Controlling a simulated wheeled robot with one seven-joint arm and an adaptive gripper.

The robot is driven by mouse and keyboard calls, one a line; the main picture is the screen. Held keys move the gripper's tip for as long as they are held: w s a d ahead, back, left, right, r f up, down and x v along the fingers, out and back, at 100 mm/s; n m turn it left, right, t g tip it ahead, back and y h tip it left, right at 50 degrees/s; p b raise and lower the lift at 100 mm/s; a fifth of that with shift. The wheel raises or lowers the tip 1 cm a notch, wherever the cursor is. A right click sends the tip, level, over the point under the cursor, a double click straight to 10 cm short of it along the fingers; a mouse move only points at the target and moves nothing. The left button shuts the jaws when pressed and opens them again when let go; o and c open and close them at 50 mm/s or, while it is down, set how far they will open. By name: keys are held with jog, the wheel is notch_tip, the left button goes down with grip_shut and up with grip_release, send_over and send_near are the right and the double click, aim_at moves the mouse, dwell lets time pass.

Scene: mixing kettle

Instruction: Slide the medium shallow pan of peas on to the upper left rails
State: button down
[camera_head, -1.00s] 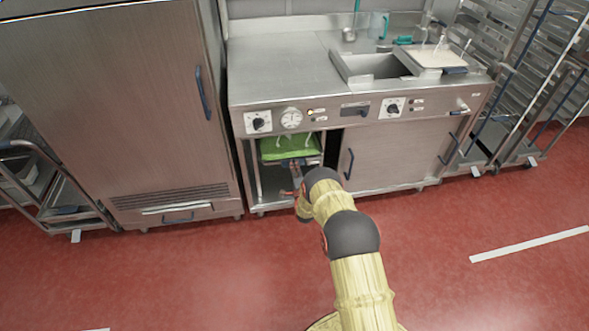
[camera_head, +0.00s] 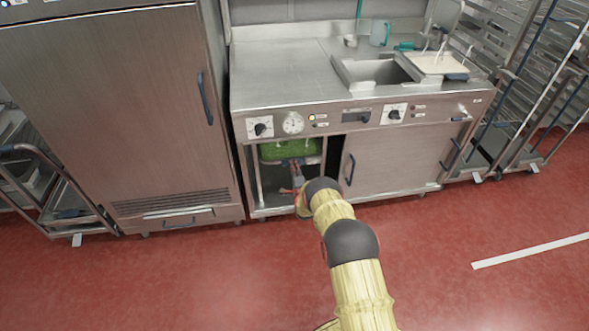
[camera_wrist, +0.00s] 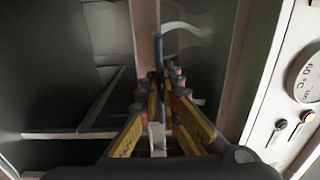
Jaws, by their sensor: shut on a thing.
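The pan of peas (camera_head: 287,150) shows as a bright green patch in the upper part of the open left compartment under the counter. The front panel hides its far part. My gripper (camera_head: 293,168) is at the pan's front edge, shut on it, with the arm reaching in from the front. In the wrist view my gripper (camera_wrist: 159,88) has its fingers close together around a thin bluish edge. I cannot make out the peas there. The upper left rails cannot be told apart in the dark compartment, so I cannot tell whether the pan rests on them.
The counter's control panel (camera_head: 352,118) is right above the opening. A sliding door (camera_head: 395,160) with a blue handle closes the right side. A tall steel cabinet (camera_head: 110,100) stands at the left. A rack trolley (camera_head: 525,90) stands at the right. The red floor in front is clear.

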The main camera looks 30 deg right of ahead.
aim_at(291, 156)
jog(key=shift+r+x, duration=0.2)
jog(key=shift+x, duration=1.55)
jog(key=shift+r+x, duration=0.15)
jog(key=shift+x, duration=1.65)
jog(key=shift+w+f, duration=0.25)
jog(key=shift+f, duration=0.05)
jog(key=c, duration=1.9)
grip_release()
jog(key=shift+s+f, duration=0.1)
jog(key=shift+f, duration=0.05)
jog(key=shift+s+f, duration=0.2)
jog(key=shift+f, duration=0.3)
jog(key=o, duration=0.4)
jog(key=shift+w+r, duration=0.1)
jog(key=shift+r, duration=0.15)
jog(key=shift+o, duration=0.2)
